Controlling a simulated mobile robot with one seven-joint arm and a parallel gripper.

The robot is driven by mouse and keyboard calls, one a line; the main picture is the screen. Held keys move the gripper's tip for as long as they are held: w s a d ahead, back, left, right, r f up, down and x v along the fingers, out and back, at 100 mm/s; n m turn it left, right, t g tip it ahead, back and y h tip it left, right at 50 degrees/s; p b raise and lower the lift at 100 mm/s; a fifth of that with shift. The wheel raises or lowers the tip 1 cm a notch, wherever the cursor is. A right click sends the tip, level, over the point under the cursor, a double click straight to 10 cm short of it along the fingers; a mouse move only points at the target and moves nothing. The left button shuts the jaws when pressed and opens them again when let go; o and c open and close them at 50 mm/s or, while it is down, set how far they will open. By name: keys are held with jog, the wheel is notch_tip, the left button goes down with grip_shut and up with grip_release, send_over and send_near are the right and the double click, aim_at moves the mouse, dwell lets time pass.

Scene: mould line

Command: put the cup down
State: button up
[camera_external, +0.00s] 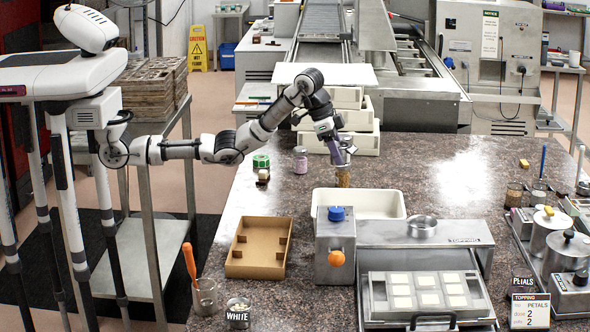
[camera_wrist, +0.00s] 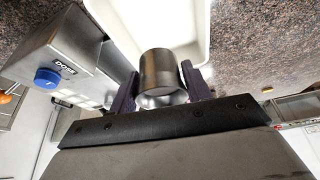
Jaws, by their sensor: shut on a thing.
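My gripper (camera_external: 342,163) is shut on a small brownish-grey cup (camera_external: 342,178). In the external view the cup appears just behind the back edge of a white tray (camera_external: 318,203). In the wrist view the cup (camera_wrist: 158,68) sits between the two dark fingers of my gripper (camera_wrist: 160,90), with the tray's white rim (camera_wrist: 208,25) beyond it. I cannot tell whether the cup's base touches the table or hangs above it.
A topping machine with a blue knob (camera_external: 337,214) stands in front of the tray. A cardboard box (camera_external: 237,268) lies to the left. A pinkish jar (camera_external: 300,160) and a green-topped tin (camera_external: 261,162) stand behind left. The speckled table (camera_external: 440,180) is clear to the right.

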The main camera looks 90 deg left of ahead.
notch_tip(320, 180, down, 18)
jog(key=p, duration=0.3)
jog(key=shift+f, duration=0.2)
jog(key=shift+d+f, duration=0.1)
jog(key=o, duration=1)
jog(key=b+v, duration=0.1)
jog(key=v, duration=1.1)
jog(key=shift+b, duration=0.3)
